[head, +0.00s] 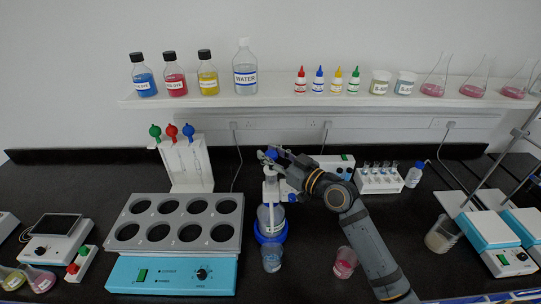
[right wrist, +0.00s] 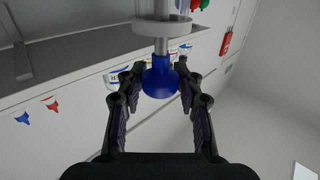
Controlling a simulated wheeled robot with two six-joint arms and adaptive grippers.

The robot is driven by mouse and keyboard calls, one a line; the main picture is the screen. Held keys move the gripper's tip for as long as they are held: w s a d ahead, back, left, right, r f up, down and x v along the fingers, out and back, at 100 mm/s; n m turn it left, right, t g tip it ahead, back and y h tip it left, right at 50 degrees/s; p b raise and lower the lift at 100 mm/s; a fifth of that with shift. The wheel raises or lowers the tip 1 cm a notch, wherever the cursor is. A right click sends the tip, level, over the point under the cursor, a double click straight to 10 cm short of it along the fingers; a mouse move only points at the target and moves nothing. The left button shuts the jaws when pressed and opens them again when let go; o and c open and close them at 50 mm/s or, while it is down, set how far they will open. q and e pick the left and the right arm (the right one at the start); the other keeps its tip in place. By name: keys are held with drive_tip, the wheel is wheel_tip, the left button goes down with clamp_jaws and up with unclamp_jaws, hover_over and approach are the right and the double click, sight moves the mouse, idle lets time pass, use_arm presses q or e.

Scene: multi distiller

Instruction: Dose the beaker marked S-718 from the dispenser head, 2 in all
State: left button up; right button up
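The dispenser bottle (head: 265,218) stands upright in a blue base ring, with its white head and plunger (head: 272,184) above it. My right gripper (head: 272,156) is at the top of the plunger, with its fingers on both sides of the blue knob (right wrist: 159,79); they look closed onto it. A small beaker (head: 271,258) with pale blue contents stands in front of the bottle. Another small beaker (head: 345,262) with pink contents stands to its right, beside my right arm. The S-718 mark is too small to read on either. My left gripper is out of view.
A heating block (head: 240,215) with several wells stands left of the bottle. A pipette stand (head: 186,168) is behind it.

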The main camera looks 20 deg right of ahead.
sight(271, 153)
drive_tip(key=o, duration=0.3)
drive_tip(key=shift+s, duration=0.1)
wheel_tip(271, 153, up, 10)
drive_tip(key=shift+r, duration=0.1)
